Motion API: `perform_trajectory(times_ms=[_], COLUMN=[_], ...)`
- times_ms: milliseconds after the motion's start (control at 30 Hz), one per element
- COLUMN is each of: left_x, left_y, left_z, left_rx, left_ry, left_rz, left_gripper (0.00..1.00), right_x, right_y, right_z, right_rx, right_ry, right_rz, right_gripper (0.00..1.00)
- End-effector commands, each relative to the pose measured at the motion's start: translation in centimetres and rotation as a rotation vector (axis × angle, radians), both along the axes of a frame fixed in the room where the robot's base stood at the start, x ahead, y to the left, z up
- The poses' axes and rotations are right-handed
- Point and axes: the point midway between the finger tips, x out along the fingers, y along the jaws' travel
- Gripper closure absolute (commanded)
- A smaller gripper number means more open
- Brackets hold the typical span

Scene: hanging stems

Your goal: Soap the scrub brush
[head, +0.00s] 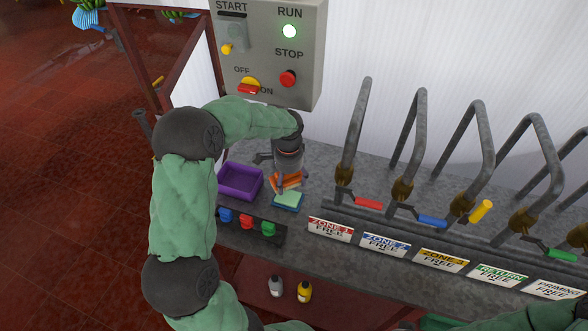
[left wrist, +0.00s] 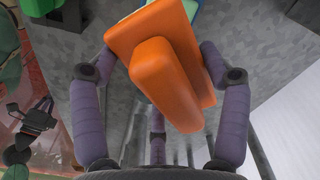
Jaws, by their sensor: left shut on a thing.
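My left gripper (head: 288,184) points down over the counter and is shut on the orange scrub brush (left wrist: 160,60). In the left wrist view, fingers lie on both sides of the brush's orange block and grip. The brush also shows in the head view (head: 291,180), right above a light green soap-like pad (head: 287,198) on a blue base. The brush covers part of this pad, and I cannot tell whether they touch. The brush's underside is hidden. My right gripper is out of view; only green parts of my arm show at the lower right.
A purple tray (head: 240,182) stands just left of the pad. A row of blue, red and green knobs (head: 247,222) is in front. Bent grey pipes with coloured valve handles (head: 432,220) fill the right. A grey control box (head: 268,50) hangs behind; two bottles (head: 304,291) stand lower down.

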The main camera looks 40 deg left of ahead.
Motion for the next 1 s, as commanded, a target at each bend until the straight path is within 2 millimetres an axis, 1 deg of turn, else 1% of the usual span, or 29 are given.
perform_trajectory(times_ms=[267, 700, 833, 1000], left_x=[0.0, 0.0, 0.0, 0.0], left_y=[0.0, 0.0, 0.0, 0.0], left_z=[-1.2, -5.3, -5.9, -6.0], left_rx=[0.000, 0.000, 0.000, 0.001], left_ry=[0.000, 0.000, 0.000, 0.000], left_rz=[0.000, 0.001, 0.001, 0.001], left_gripper=[0.50, 0.50, 0.50, 0.50], right_x=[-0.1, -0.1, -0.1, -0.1], right_y=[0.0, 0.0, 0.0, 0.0], right_z=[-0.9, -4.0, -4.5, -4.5], right_rx=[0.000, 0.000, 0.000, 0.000], right_ry=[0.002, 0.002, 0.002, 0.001], right_rz=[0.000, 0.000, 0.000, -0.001], right_gripper=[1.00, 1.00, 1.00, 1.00])
